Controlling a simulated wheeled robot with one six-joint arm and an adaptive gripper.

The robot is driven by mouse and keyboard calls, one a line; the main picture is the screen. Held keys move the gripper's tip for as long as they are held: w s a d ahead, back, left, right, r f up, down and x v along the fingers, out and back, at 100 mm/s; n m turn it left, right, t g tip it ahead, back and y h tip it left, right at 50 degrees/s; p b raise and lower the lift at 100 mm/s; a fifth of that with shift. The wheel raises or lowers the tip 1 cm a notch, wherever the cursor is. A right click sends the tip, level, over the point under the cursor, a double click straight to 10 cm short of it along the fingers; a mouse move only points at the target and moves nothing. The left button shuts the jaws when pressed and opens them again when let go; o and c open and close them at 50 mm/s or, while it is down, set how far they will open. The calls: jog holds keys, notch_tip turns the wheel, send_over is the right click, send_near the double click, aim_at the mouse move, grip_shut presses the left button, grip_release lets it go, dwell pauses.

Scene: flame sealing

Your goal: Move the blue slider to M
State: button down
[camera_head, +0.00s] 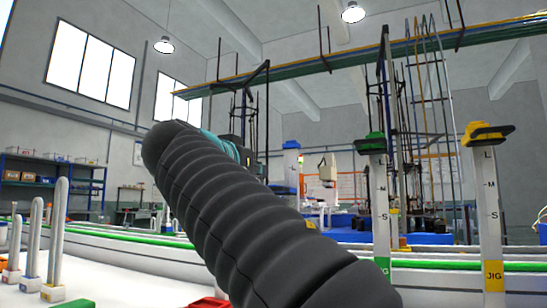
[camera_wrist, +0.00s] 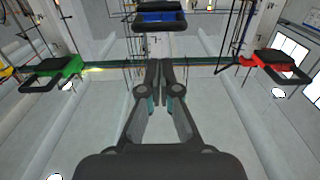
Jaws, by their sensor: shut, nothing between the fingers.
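No L, M or S mark is readable on the blue slider's post. In the head view my arm hides the fingers.
A green slider (camera_head: 373,141) and a yellow slider (camera_head: 485,132) sit atop posts marked L, M, S to the right. The wrist view shows a red slider (camera_wrist: 274,62) at right and the green slider (camera_wrist: 52,74) at left. White hooked posts (camera_head: 57,230) stand at lower left.

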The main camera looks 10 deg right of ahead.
jog(key=shift+b+v, duration=0.5)
jog(key=shift+v, duration=2.05)
